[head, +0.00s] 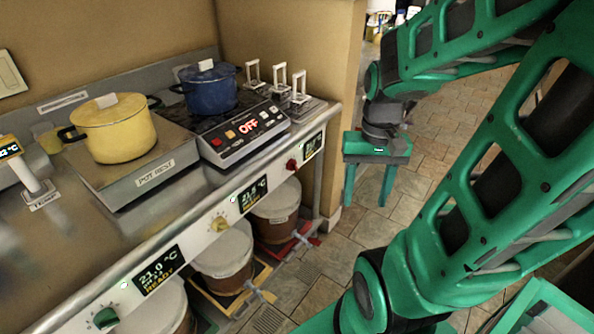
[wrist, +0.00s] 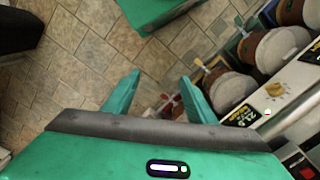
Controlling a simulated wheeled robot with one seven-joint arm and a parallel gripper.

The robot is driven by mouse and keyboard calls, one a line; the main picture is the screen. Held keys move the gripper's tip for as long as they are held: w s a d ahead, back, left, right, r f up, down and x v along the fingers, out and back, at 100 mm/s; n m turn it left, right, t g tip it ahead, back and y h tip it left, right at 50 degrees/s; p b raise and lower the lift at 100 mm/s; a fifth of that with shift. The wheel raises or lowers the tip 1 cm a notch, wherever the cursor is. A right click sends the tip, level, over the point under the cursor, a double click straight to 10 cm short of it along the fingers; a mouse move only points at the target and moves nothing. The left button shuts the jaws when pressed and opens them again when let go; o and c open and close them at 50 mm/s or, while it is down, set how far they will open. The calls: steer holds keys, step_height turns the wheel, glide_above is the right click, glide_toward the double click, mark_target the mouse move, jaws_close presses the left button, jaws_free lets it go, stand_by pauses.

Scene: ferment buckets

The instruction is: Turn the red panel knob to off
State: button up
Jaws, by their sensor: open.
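The red panel knob (head: 291,164) sits on the sloped front panel of the counter, at its right end in the head view, beside a small dark display (head: 312,146). Its exact pointer angle is too small to read. My gripper (head: 367,200) hangs over the tiled floor to the right of the knob, apart from it, with fingers spread and nothing between them. In the wrist view the gripper (wrist: 160,76) also shows open and empty. A red patch (wrist: 308,172) shows at the lower right corner there; I cannot tell whether it is the knob.
The panel also bears a yellow knob (head: 219,223) and a green knob (head: 106,318) with displays. Lidded buckets (head: 276,208) stand under the counter. A yellow pot (head: 115,133), a blue pot (head: 209,92) and a control box reading OFF (head: 243,130) are on top. Tiled floor is open at right.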

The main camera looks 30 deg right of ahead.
steer(key=w+f+m+y, duration=0.2)
steer(key=w+f, duration=0.2)
steer(key=f, duration=0.3)
steer(key=w+f+m+y, duration=0.2)
steer(key=w+f+m, duration=0.1)
steer(key=f, duration=0.4)
steer(key=m+t+y, duration=0.2)
steer(key=m+t, duration=1.5)
steer(key=m, duration=0.3)
glide_toward(293, 166)
steer(key=f+x, duration=0.1)
steer(key=x, duration=0.7)
steer(key=shift+w+d, duration=0.2)
steer(key=shift+d, duration=0.1)
steer(key=shift+n, duration=0.3)
steer(key=c, duration=1)
